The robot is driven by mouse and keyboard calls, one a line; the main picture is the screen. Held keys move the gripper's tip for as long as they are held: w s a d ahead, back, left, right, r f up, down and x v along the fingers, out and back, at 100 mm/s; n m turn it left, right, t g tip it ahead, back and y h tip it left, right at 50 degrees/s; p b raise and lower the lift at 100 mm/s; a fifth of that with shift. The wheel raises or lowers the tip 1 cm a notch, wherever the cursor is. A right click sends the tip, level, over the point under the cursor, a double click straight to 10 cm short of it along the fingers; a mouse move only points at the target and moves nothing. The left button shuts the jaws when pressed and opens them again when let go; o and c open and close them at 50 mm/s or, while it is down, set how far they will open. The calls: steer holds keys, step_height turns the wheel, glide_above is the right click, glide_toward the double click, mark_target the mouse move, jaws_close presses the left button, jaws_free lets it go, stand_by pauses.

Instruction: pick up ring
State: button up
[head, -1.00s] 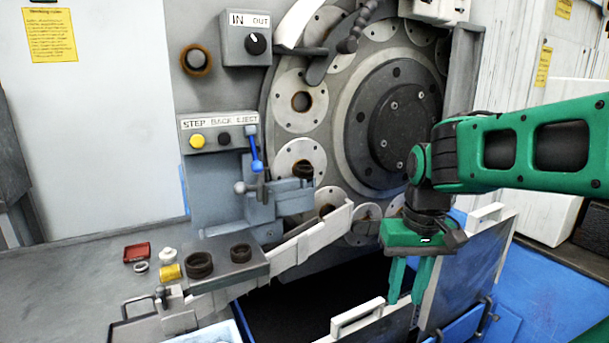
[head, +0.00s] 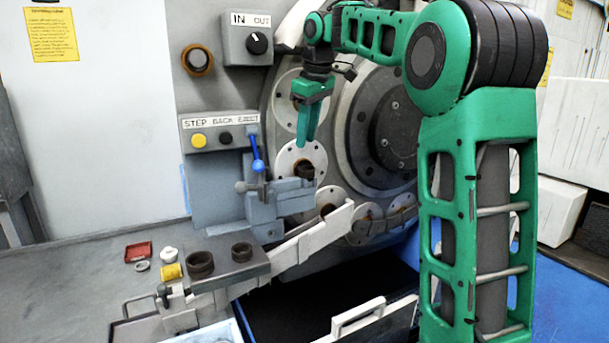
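Two dark rings stand on a grey block at the lower left: a larger left one (head: 200,264) and a smaller right one (head: 241,252). Another dark ring (head: 304,169) sits at the holder in front of the grinder's large disc. My gripper (head: 306,146) points down just above this ring, with its fingertips close over it. The fingers overlap from this angle, so I cannot tell how far apart they are. I see nothing between them, and contact with the ring is not clear.
The blue lever (head: 257,158) and button box (head: 219,132) are left of my gripper. A sloping pale chute (head: 315,235) runs below. A red tray (head: 138,251), a yellow piece (head: 171,272) and small pale rings lie on the bench. The large disc (head: 365,125) stands close behind.

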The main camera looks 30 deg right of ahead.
mark_target(302, 171)
steer(key=x, duration=1)
steer(key=shift+w+d+f, duration=0.2)
steer(key=shift+d, duration=0.05)
jaws_close()
